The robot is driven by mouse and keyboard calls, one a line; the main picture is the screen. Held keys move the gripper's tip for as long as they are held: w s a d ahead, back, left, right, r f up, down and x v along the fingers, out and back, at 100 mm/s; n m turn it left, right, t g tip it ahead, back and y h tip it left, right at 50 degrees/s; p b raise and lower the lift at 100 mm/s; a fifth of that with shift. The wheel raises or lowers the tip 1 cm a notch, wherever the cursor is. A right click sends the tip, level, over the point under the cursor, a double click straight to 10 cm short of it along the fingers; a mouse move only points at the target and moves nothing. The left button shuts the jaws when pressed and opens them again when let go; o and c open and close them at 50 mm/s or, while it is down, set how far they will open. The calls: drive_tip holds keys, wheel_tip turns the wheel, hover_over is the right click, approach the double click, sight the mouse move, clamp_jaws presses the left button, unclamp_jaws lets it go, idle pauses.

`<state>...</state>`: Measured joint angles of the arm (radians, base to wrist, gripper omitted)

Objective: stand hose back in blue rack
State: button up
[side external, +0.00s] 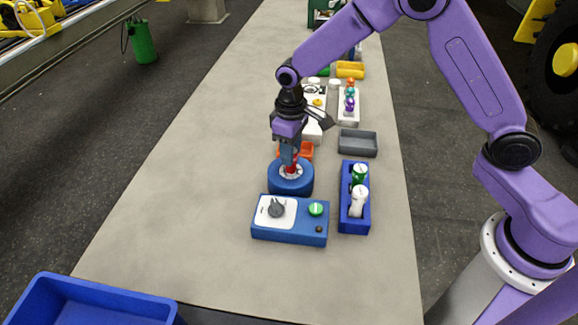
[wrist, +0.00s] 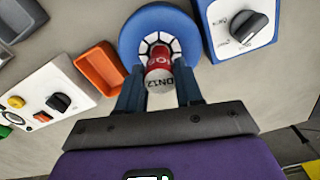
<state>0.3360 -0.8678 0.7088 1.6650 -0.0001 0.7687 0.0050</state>
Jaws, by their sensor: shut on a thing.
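My gripper (side external: 289,163) is shut on a red, white-ended cylinder marked DN12, which I take to be the hose (wrist: 158,72). The hose is upright at a round blue fixture (side external: 290,186) with a white and black segmented centre, also in the wrist view (wrist: 135,22). Its lower end is at that centre; I cannot tell how deep it sits. The blue rack (side external: 354,226) stands to the right in the side view, holding a green-topped piece (side external: 360,174) and a white piece (side external: 358,201). The rack is not in the wrist view.
A blue control box (side external: 290,235) with a knob and green button stands just in front of the fixture. An orange tray (wrist: 98,70) is beside the fixture. A grey tray (side external: 358,143) lies behind the rack. The table's left side is clear.

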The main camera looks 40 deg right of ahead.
drive_tip(key=shift+r, duration=2.95)
drive_tip(key=s+d+r, duration=0.1)
drive_tip(key=s+d, duration=0.3)
drive_tip(key=d, duration=0.4)
drive_tip(key=s+d+r, duration=0.1)
drive_tip(key=s+d, duration=0.3)
drive_tip(key=d, duration=0.3)
drive_tip(key=shift+d+f, duration=0.1)
drive_tip(key=shift+f, duration=2.1)
drive_tip(key=shift+f, duration=2.45)
drive_tip(key=o, duration=1.1)
